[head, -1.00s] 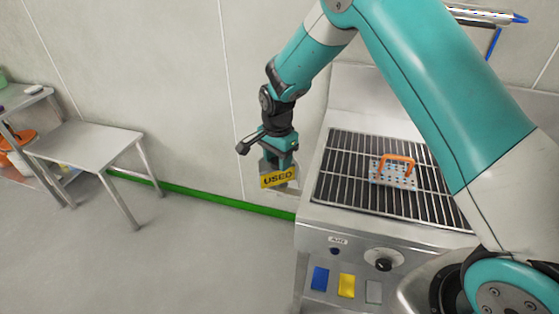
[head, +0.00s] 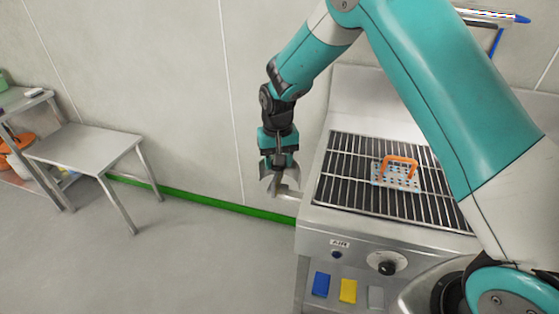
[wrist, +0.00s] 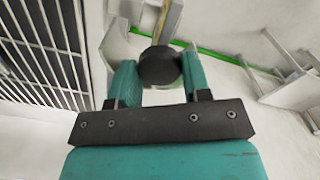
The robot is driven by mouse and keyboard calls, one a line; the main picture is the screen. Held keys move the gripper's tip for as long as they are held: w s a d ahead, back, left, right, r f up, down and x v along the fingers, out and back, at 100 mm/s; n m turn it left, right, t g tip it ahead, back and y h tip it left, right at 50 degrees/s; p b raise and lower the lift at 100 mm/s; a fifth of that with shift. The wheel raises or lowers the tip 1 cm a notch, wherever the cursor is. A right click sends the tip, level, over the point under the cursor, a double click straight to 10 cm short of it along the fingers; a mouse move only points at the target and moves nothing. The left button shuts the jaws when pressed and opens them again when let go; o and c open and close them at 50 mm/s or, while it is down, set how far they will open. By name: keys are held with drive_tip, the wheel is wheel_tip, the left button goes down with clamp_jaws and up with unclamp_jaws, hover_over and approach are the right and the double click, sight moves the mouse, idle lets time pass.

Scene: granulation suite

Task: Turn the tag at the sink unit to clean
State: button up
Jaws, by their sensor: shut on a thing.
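My gripper (head: 279,178) is at the left side of the steel sink unit (head: 410,243), in front of the wall. In the wrist view its fingers (wrist: 159,78) are shut on a round black knob (wrist: 160,66). Beyond the knob, a narrow yellowish strip (wrist: 173,22) shows, which looks like the tag seen edge-on. Grey metal, perhaps its bracket (wrist: 122,45), shows beside it. In the head view the tag's yellow face is out of sight, and I cannot read any word on it.
A dark grate (head: 345,175) covers the sink unit's top, with an orange-handled perforated block (head: 400,165) on it. A control knob (head: 386,268) and coloured patches are on the front. A steel table (head: 85,145) stands at left. The floor between is clear.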

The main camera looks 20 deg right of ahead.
drive_tip(key=n, duration=0.4)
drive_tip(key=shift+s+f+n, duration=0.15)
drive_tip(key=shift+s+n, duration=0.1)
drive_tip(key=shift+n, duration=0.15)
drive_tip(key=n, duration=0.4)
drive_tip(key=shift+n+b, duration=0.3)
drive_tip(key=shift+b, duration=0.1)
drive_tip(key=n, duration=0.4)
drive_tip(key=shift+n, duration=2)
drive_tip(key=o, duration=0.9)
drive_tip(key=shift+o, duration=0.2)
drive_tip(key=shift+w, duration=0.1)
drive_tip(key=shift+r, duration=0.2)
